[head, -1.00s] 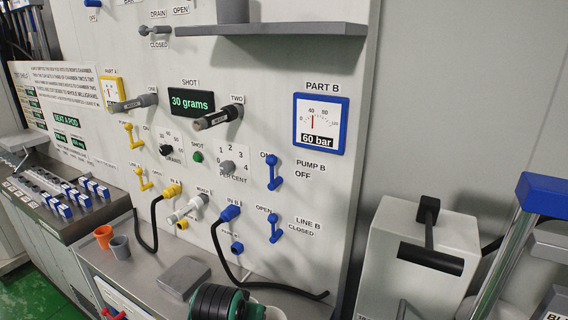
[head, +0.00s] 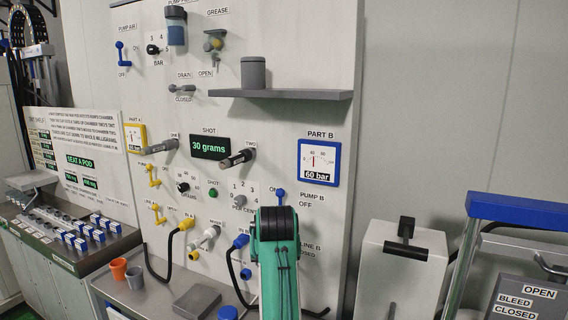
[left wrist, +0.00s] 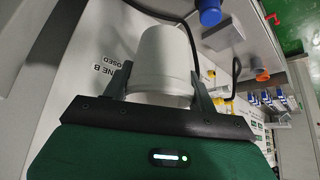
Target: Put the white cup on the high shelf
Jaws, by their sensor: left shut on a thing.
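The white cup (left wrist: 166,55) is between the two fingers of my left gripper (left wrist: 162,85) in the left wrist view, and the gripper is shut on it. In the head view my green left arm rises at the bottom centre in front of the panel, and it hides the gripper and cup there. The high shelf (head: 310,95) is a grey ledge on the upper part of the panel, above and beyond the arm. My right gripper is in neither view.
A grey canister (head: 253,73) stands on the shelf's left part; the right part is bare. Two handles (head: 238,157) and a blue-framed gauge (head: 319,162) are below it. Orange (head: 118,269) and grey (head: 135,278) cups stand on the lower counter.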

